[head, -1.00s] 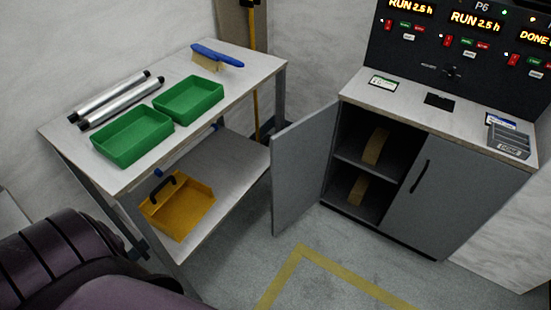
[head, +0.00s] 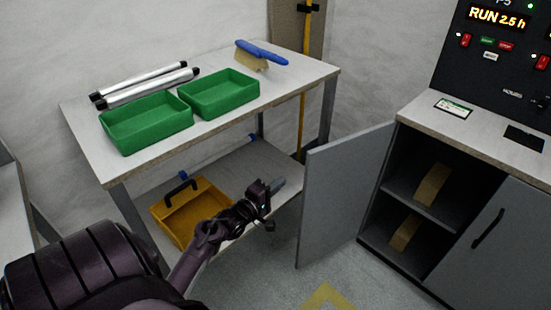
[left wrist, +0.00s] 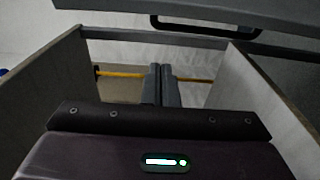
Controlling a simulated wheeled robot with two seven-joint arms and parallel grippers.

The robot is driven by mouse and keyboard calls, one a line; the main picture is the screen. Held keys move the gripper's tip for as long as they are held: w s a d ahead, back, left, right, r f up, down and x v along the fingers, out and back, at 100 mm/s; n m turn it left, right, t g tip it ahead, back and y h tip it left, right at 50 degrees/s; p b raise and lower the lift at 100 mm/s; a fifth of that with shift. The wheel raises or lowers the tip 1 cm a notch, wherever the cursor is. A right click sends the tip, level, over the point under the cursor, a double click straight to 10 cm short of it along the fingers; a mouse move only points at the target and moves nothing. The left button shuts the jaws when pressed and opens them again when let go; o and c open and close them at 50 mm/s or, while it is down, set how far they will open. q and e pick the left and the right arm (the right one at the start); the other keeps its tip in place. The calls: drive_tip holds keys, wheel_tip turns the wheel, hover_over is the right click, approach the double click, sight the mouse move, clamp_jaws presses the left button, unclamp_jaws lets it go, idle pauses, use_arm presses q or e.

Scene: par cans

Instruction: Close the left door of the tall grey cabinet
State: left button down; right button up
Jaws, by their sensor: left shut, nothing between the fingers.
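The grey cabinet (head: 468,232) stands at the right in the head view. Its left door (head: 338,198) is swung wide open toward the table, showing two shelves inside. My left gripper (head: 279,185) is shut and empty, left of the door and apart from it, in front of the table's lower shelf. In the left wrist view, the closed fingers (left wrist: 162,84) point away, and a grey panel with a black handle, seemingly the door's outer face (left wrist: 120,10), crosses the top. My right gripper is out of view.
A table (head: 300,82) left of the door holds two green trays (head: 146,128), metal tubes and a blue brush (head: 262,52). A yellow bin (head: 170,222) sits on its lower shelf. The cabinet's right door (head: 490,250) is shut. Floor in front is clear.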

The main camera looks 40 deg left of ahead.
use_arm(q)
drive_tip(key=w+d, duration=0.3)
drive_tip(key=w, duration=0.1)
drive_tip(key=shift+w+d, duration=0.25)
drive_tip(key=shift+d, duration=0.15)
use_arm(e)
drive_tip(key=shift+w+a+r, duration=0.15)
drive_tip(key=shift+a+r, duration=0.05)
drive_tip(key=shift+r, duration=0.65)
